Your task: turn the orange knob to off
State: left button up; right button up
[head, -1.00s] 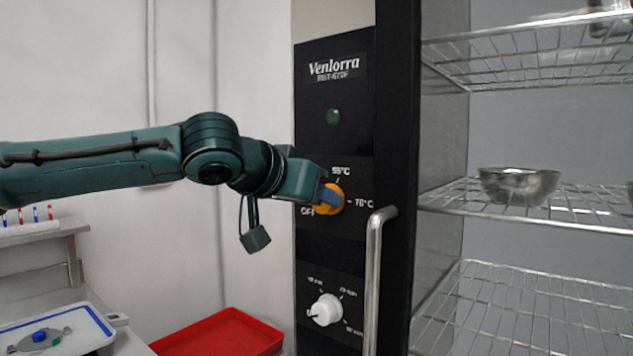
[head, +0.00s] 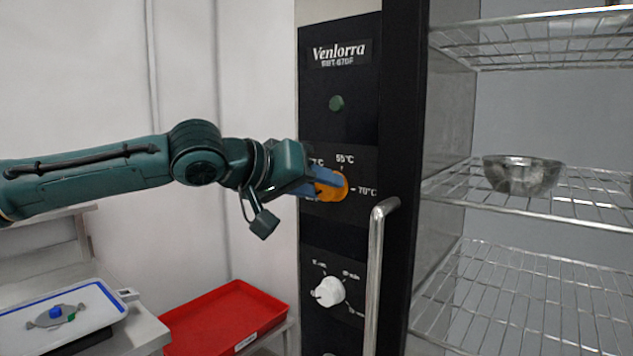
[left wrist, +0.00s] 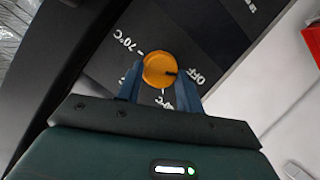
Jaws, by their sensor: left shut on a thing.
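The orange knob (head: 340,187) sits on the black control panel (head: 338,232), with 55°C above it and 70°C to its right in the head view. My left gripper (head: 328,183) reaches in from the left, its blue fingers shut on the knob. In the left wrist view the orange knob (left wrist: 158,66) lies between the fingertips (left wrist: 160,76), one on each side. In the head view the gripper hides the knob's left side. My right gripper is not in view.
A vertical metal handle (head: 375,280) stands close to the right. Wire shelves with a metal bowl (head: 522,174) are beyond. A red tray (head: 225,318) lies below left.

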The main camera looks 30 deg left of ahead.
pick_arm(q)
jog(key=o, duration=1)
jog(key=b+v, duration=0.3)
jog(key=v, duration=1)
jog(key=shift+b, duration=0.3)
jog(key=shift+s, duration=0.1)
